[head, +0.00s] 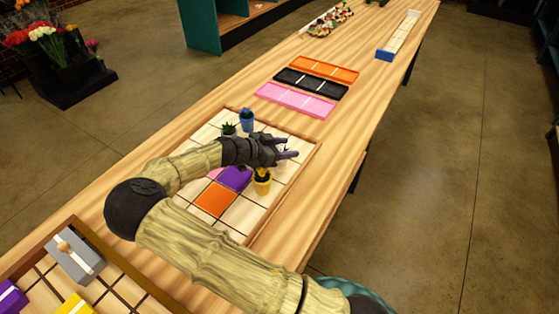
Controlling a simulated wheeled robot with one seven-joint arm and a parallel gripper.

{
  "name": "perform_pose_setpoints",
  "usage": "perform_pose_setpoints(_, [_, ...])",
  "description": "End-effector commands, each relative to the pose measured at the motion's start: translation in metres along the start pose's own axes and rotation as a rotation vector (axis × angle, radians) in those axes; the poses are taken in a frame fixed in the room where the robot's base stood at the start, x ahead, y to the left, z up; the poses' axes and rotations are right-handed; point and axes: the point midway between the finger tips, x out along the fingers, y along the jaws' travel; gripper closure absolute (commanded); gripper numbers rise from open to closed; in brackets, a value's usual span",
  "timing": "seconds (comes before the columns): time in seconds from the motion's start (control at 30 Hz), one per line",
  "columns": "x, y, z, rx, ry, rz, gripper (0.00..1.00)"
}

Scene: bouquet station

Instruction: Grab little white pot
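A small dark green plant (229,128) stands near the back left of the gridded wooden tray (312,150). The pot under it looks pale but is too small and too covered by my arm to make out clearly. My gripper (288,148) is over the tray, to the right of this plant and apart from it.
A blue pot (247,125) stands just right of the green plant, behind my wrist. A yellow pot (262,187) stands in front of my gripper. Purple (235,179) and orange (213,201) squares lie in the tray. Pink (294,100), black and orange trays lie beyond.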

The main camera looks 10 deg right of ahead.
Motion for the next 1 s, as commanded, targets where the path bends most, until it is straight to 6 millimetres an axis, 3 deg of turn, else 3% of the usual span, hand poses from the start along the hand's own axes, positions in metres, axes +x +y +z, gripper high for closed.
perform_pose_setpoints(0.03, [0.000, 0.000, 0.000, 0.000, 0.000, 0.000, 0.61])
perform_pose_setpoints(0.23, [0.000, 0.000, 0.000, 0.000, 0.000, 0.000, 1.00])
perform_pose_setpoints(0.67, [-0.004, -0.001, -0.009, 0.002, 0.000, -0.001, 1.00])
perform_pose_setpoints(1.0, [-0.028, -0.001, -0.066, 0.004, -0.001, -0.002, 1.00])
